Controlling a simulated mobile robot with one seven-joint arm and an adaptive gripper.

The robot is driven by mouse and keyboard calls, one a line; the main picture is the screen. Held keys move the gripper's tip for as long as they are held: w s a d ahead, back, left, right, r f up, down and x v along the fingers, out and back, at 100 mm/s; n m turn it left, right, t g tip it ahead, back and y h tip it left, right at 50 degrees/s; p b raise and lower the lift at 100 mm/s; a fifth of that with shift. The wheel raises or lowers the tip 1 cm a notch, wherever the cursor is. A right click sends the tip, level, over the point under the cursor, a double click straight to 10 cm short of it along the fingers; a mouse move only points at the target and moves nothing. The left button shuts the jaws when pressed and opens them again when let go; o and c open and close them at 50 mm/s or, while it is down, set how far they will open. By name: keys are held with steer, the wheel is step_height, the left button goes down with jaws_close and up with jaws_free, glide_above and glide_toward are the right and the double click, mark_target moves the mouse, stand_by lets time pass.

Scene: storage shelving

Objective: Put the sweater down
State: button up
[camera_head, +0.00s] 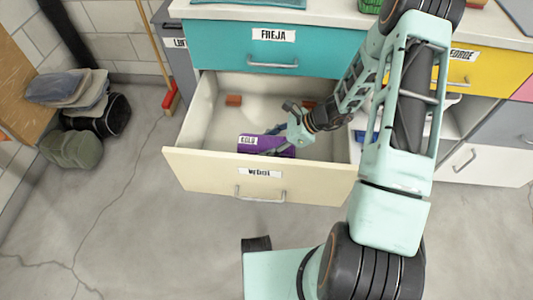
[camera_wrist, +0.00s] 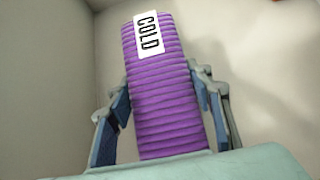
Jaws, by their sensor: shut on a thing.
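The sweater is a purple, ribbed, folded bundle with a white label reading "COLD". It shows in the head view (camera_head: 268,144) inside the open cream drawer (camera_head: 215,170), towards its front. In the wrist view the sweater (camera_wrist: 165,95) stands between the two fingers of my gripper (camera_wrist: 165,125), one on each side. My gripper also shows in the head view (camera_head: 290,140), reaching down into the drawer and shut on the sweater. Whether the sweater touches the drawer floor I cannot tell.
A closed teal drawer (camera_head: 235,50) labelled "FREJA" is above. Drawer walls surround my gripper. The drawer's left side is mostly clear.

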steer(key=shift+f+b, duration=0.6)
steer(key=shift+f, duration=1.45)
steer(key=shift+f, duration=0.1)
steer(key=o, duration=1.5)
steer(key=p+v, duration=0.2)
steer(key=v, duration=0.5)
steer(key=shift+d+r, duration=0.25)
